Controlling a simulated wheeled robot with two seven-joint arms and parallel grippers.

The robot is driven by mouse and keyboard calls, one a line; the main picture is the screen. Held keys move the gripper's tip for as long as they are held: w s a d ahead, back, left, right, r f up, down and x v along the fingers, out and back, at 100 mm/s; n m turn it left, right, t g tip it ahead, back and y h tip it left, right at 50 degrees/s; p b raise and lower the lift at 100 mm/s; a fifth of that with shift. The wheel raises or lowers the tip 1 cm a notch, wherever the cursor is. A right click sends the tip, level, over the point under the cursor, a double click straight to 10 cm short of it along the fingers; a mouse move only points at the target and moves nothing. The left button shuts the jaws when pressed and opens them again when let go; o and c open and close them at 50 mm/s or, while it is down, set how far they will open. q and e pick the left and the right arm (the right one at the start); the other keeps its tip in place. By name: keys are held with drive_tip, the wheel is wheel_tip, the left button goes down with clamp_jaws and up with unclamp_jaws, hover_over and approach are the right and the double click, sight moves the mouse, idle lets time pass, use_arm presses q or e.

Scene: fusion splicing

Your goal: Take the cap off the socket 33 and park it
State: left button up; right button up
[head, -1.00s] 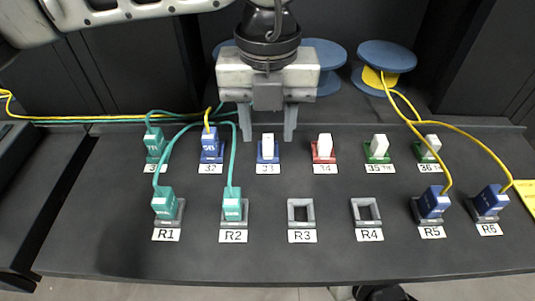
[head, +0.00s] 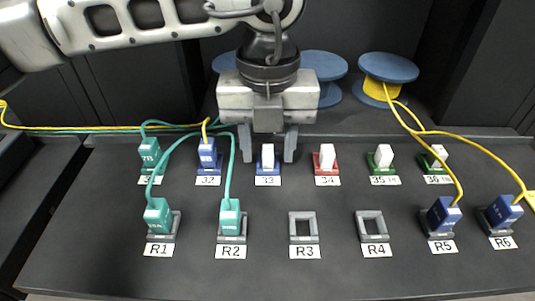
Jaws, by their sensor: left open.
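Socket 33 is a blue socket (head: 258,170) in the back row, with its label 33 (head: 267,181) in front. A white cap (head: 267,157) stands upright in it. My left gripper (head: 268,158) is open and points down. Its two fingers reach down on the left and right of the cap, with gaps showing on both sides. I cannot tell how far behind the cap the fingertips are. My right gripper is not in view.
White caps also stand in red socket 34 (head: 326,158) and the green sockets 35 (head: 383,157) and 36. Empty frames R3 (head: 303,227) and R4 (head: 372,226) are in front. Teal and blue plugs with cables stand left and right. Blue spools (head: 388,68) are behind.

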sight(268, 149)
use_arm(q)
drive_tip(key=shift+b, duration=0.5)
idle(0.6)
clamp_jaws()
drive_tip(key=shift+r, duration=0.1)
drive_tip(key=shift+r+p, duration=1.45)
drive_tip(key=shift+r, duration=1.5)
